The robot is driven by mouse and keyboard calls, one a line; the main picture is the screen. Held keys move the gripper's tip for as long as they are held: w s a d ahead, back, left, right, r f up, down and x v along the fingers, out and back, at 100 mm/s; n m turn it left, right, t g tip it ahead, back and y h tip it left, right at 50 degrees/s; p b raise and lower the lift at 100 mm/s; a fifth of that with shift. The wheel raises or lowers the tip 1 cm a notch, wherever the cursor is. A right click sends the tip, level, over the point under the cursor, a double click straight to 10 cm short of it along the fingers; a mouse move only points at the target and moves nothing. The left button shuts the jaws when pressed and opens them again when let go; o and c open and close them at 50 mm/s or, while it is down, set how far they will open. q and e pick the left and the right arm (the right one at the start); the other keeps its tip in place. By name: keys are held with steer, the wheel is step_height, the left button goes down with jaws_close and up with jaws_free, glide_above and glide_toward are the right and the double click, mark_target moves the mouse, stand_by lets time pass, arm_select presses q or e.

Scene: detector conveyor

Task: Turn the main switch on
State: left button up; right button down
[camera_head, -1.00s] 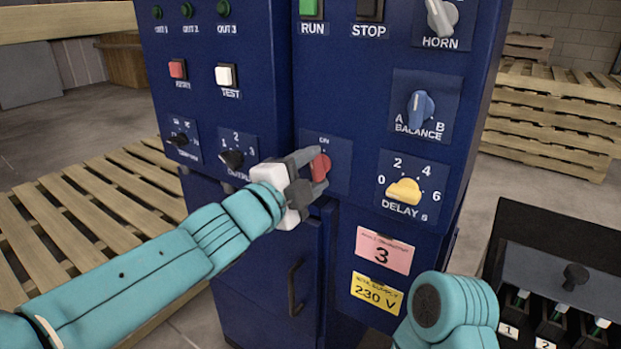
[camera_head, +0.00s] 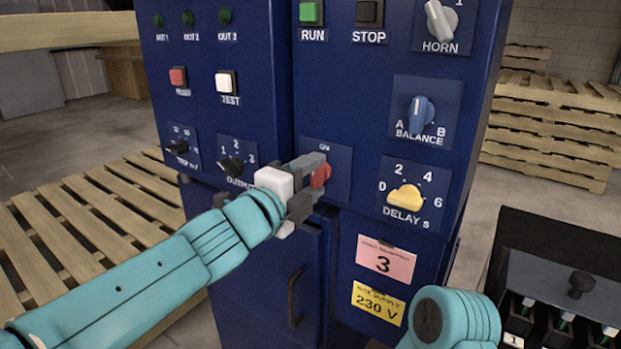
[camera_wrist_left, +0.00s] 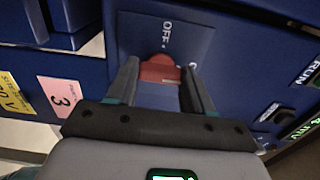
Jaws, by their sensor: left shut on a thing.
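The main switch is a red rotary knob (camera_head: 321,175) on a blue plate marked ON, low on the middle of the blue cabinet. My left gripper (camera_head: 312,178) is shut on this knob, with its fingers on either side of it. In the left wrist view the red knob (camera_wrist_left: 160,69) sits between the two fingers (camera_wrist_left: 158,85). There the word OFF shows on its plate, and a second label is mostly hidden by a finger. Where the knob points I cannot tell. My right gripper is out of view; only part of that arm shows at the bottom right.
A yellow DELAY knob (camera_head: 405,196) and a blue BALANCE knob (camera_head: 421,112) are to the right of the switch. A black OUTPUT knob (camera_head: 231,166) is to its left. A cabinet door handle (camera_head: 296,297) is below. A black box (camera_head: 560,240) stands at the lower right.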

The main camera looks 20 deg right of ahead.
arm_select(q)
steer(key=o, duration=1)
steer(key=shift+o, duration=0.2)
steer(key=v, duration=1.6)
steer(key=shift+s, duration=0.15)
steer(key=shift+a, duration=0.15)
